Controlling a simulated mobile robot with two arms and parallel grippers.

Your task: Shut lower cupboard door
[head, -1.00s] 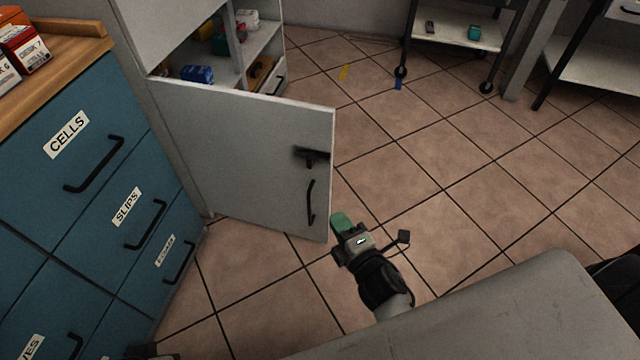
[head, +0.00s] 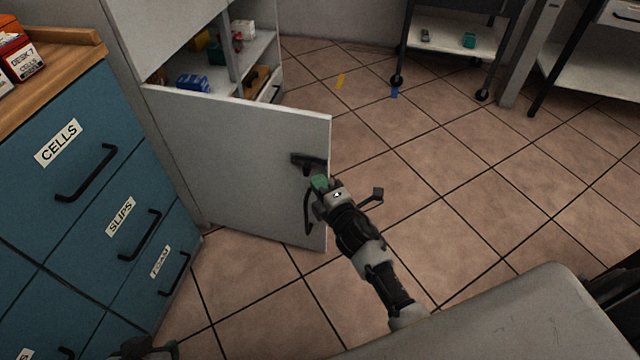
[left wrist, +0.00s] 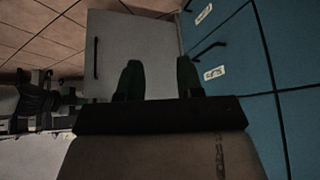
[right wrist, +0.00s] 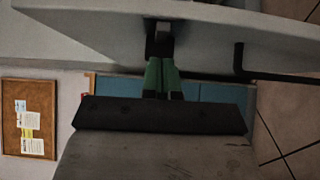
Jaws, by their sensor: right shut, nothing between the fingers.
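The lower cupboard door (head: 240,160) is a pale grey panel standing wide open in the head view. It has a black handle (head: 307,212) and a black fitting (head: 305,160) near its free edge. My right gripper (head: 319,181) is at that edge, just below the fitting. In the right wrist view its green fingers (right wrist: 162,75) are shut and empty, with tips at the black fitting; I cannot tell whether they touch. My left gripper (left wrist: 158,78) is open and empty in its wrist view, with the door and its handle beyond.
The cupboard (head: 265,50) holds several small items, including a blue box (head: 193,82). A teal drawer unit (head: 100,220) stands left of the door.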

